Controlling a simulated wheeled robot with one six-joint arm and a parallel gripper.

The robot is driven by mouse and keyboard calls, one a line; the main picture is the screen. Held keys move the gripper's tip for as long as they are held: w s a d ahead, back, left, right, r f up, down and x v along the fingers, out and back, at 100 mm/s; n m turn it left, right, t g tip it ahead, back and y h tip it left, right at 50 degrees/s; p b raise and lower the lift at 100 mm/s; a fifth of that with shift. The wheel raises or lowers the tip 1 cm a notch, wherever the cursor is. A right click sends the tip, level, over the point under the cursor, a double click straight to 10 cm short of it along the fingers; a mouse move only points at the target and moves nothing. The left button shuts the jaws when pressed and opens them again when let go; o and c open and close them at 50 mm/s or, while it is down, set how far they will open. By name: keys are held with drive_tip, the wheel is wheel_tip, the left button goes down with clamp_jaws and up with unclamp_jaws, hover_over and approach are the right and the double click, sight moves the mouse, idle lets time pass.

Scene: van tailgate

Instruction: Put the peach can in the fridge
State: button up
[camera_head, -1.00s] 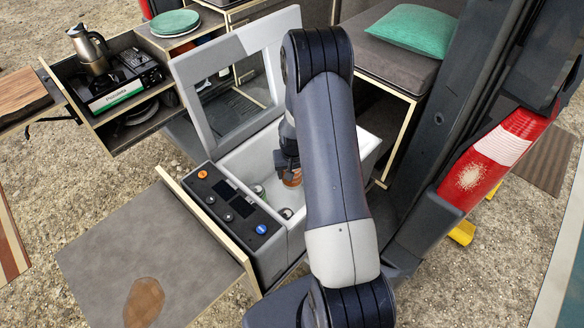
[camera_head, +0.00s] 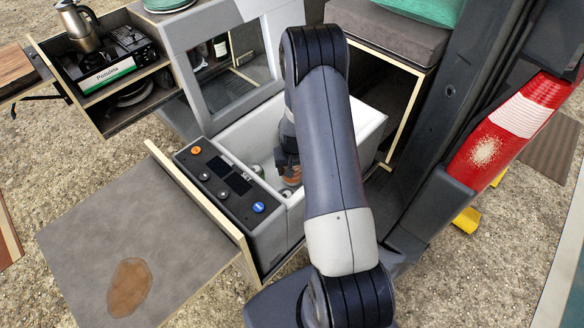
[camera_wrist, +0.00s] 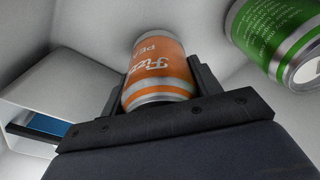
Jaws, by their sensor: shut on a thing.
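The peach can (camera_wrist: 157,70) is orange with silver rims and white lettering. In the wrist view it sits between the two fingers of my gripper (camera_wrist: 155,95), which is shut on it. In the head view the can (camera_head: 292,177) shows as a small orange patch below my gripper (camera_head: 287,160), inside the open fridge box (camera_head: 240,135). My arm hides part of the can and of the fridge interior. I cannot tell whether the can touches the fridge floor. The fridge lid (camera_head: 215,60) stands raised at the back.
A green can (camera_wrist: 275,40) lies near the peach can at the upper right of the wrist view. The fridge's control panel (camera_head: 220,180) is on its front left. A drawer with a stove (camera_head: 110,55) is at the left. A cushioned seat (camera_head: 390,35) is behind.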

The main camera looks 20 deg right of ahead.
drive_tip(key=o, duration=1.3)
drive_tip(key=r, duration=0.3)
drive_tip(key=s+r, duration=0.1)
drive_tip(key=r, duration=0.3)
drive_tip(key=r+b, duration=0.1)
drive_tip(key=r, duration=0.2)
drive_tip(key=shift+s+a+r, duration=0.15)
drive_tip(key=shift+r, duration=0.2)
drive_tip(key=shift+f, duration=0.1)
drive_tip(key=f, duration=0.7)
drive_tip(key=w+f+p, duration=0.1)
drive_tip(key=f, duration=0.2)
drive_tip(key=shift+w+f, duration=0.1)
drive_tip(key=shift+f, duration=0.3)
drive_tip(key=shift+w+r+p, duration=0.1)
drive_tip(key=shift+r+p, duration=0.6)
drive_tip(key=shift+r, duration=0.05)
drive_tip(key=shift+r+p, duration=0.6)
drive_tip(key=shift+r, duration=0.05)
drive_tip(key=shift+f, duration=0.1)
